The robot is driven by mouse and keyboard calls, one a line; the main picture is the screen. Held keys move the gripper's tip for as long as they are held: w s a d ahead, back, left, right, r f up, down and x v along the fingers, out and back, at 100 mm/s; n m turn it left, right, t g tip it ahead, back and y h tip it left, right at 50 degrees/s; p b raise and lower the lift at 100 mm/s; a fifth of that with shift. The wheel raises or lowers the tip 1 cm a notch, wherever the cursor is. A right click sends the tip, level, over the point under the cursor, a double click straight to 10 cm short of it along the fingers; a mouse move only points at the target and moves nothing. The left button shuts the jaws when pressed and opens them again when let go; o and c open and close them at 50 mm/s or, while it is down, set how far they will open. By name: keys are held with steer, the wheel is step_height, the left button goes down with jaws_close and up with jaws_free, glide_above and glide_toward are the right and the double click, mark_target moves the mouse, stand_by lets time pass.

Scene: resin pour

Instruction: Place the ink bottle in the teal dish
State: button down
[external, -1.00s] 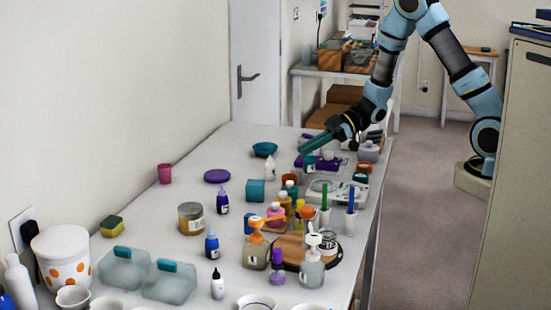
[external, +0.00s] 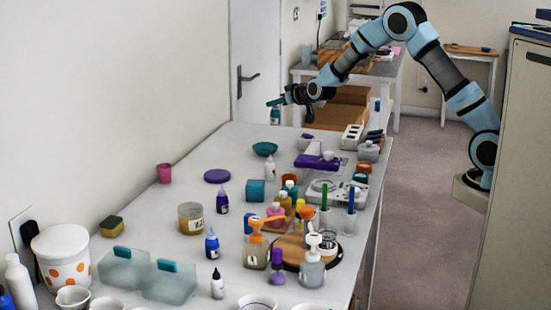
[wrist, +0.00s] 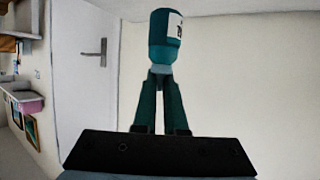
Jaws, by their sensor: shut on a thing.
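The ink bottle (external: 275,117) is teal with a pale label. My gripper (external: 273,103) is shut on it and holds it in the air near the far end of the table. In the wrist view the bottle (wrist: 166,42) sits between the tips of my gripper (wrist: 158,80), its label partly turned away. The teal dish (external: 264,149) is a shallow bowl on the far left part of the table. It looks empty. In the external view the bottle appears above the dish and slightly right of it, clearly apart from it.
A white dropper bottle (external: 270,168) stands just in front of the dish. A purple lid (external: 217,176) lies to its left and a purple tray (external: 318,161) to its right. Several bottles and pots crowd the middle. The white door (external: 256,80) is behind.

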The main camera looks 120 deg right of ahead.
steer(key=d+m+g, duration=0.1)
steer(key=d, duration=0.1)
steer(key=m+g, duration=0.2)
glide_above(262, 149)
steer(key=a, duration=0.2)
steer(key=f, duration=1)
steer(key=shift+w+a+f, duration=0.2)
steer(key=shift+f, duration=0.1)
steer(key=c, duration=1)
jaws_free()
steer(key=shift+f, duration=0.15)
